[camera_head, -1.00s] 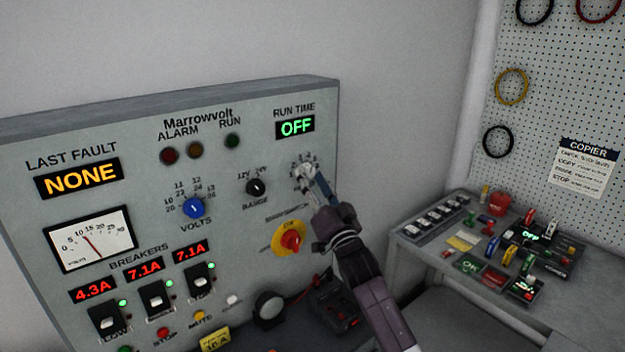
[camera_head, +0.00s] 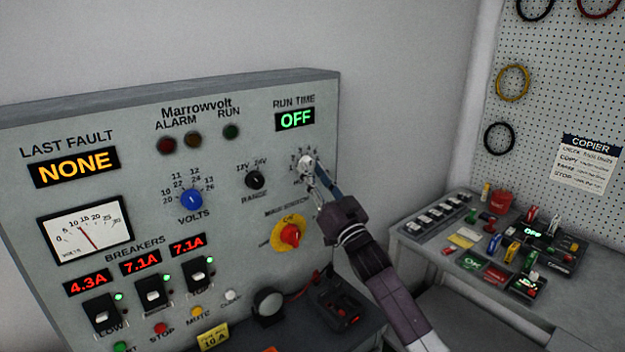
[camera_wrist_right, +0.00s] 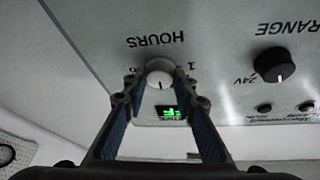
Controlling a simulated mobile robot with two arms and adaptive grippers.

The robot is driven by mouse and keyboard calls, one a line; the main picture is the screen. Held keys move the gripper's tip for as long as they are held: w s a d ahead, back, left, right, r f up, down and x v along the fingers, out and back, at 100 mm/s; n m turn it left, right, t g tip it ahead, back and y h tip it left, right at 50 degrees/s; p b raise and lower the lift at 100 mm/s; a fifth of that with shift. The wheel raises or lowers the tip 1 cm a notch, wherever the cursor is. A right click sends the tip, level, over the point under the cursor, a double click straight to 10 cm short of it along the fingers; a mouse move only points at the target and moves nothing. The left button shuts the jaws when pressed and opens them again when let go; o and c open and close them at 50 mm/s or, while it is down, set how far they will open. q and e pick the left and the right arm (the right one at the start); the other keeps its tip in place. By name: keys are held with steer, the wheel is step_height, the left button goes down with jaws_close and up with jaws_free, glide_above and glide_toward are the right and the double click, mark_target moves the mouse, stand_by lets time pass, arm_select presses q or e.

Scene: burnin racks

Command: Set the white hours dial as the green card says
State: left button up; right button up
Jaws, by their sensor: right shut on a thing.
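The white hours dial (camera_head: 305,164) is on the right side of the Marrowvolt panel (camera_head: 240,130), below the RUN TIME display (camera_head: 295,119), which reads OFF in green. In the right wrist view the dial (camera_wrist_right: 160,73) shows upside down under the word HOURS, with a dark pointer mark on its face. My right gripper (camera_head: 313,178) is shut on this dial, one fingertip on each side; its fingers also show in the wrist view (camera_wrist_right: 158,83). A green plate (camera_head: 472,262) lies on the side bench; its lettering is too small to read, and I cannot tell whether it is the green card. My left gripper is out of view.
The black range knob (camera_head: 255,180) is left of the dial, and the yellow-ringed red switch (camera_head: 290,236) is below it. A yellow card (camera_head: 212,337) stands at the panel's foot. The side bench (camera_head: 425,243) at right is crowded with small devices.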

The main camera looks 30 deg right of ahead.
steer(key=n+y+b, duration=0.1)
steer(key=n, duration=0.1)
steer(key=n+y, duration=0.2)
steer(key=n, duration=0.1)
steer(key=n+y+b, duration=0.1)
steer(key=n, duration=0.1)
steer(key=shift+d+f+b, duration=0.2)
steer(key=shift+d+b, duration=0.1)
steer(key=n+y, duration=0.2)
steer(key=n, duration=0.1)
steer(key=n+g+y+b, duration=0.1)
steer(key=n+y, duration=0.1)
steer(key=n, duration=0.2)
steer(key=shift+d+r, duration=0.15)
steer(key=shift+d, duration=0.05)
steer(key=n+y, duration=0.1)
steer(key=n, duration=0.1)
steer(key=shift+n+g, duration=0.4)
steer(key=n, duration=0.2)
steer(key=n+g+y, duration=0.1)
steer(key=shift+d+r+n, duration=0.15)
steer(key=shift+r+n, duration=0.1)
steer(key=shift+n, duration=0.05)
steer(key=shift+n+g+y+p, duration=0.35)
steer(key=shift+n+g, duration=0.25)
steer(key=shift+n, duration=0.65)
steer(key=shift+n+g+y+p, duration=0.25)
steer(key=shift+n+g+p, duration=0.3)
steer(key=shift+n, duration=0.7)
